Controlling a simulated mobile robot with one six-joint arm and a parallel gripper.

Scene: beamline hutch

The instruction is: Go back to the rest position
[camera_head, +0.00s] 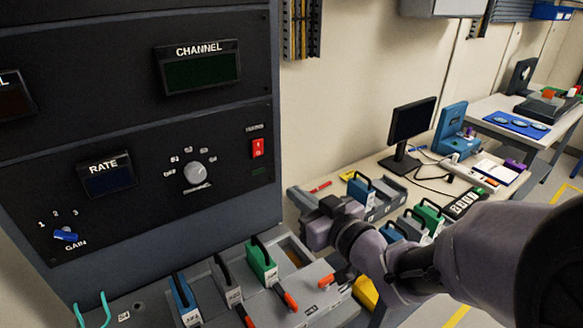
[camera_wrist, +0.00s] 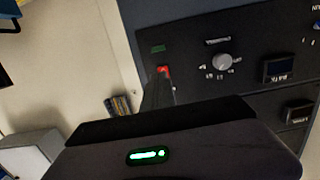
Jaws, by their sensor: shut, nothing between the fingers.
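In the wrist view my gripper (camera_wrist: 160,82) is shut and empty. Its fingers point toward the rack panel, and their tips appear just below the red rocker switch (camera_wrist: 163,68). The same red switch (camera_head: 258,148) shows clear of the gripper in the head view. Whether the fingertips touch the panel cannot be told.
Below the rack, a grey bench unit (camera_head: 318,300) holds blue, grey and green handled modules. A side table (camera_head: 375,160) carries a dark monitor (camera_head: 411,121), more modules and a blue device (camera_head: 452,130). Floor with yellow lines (camera_head: 458,315) lies at the right.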

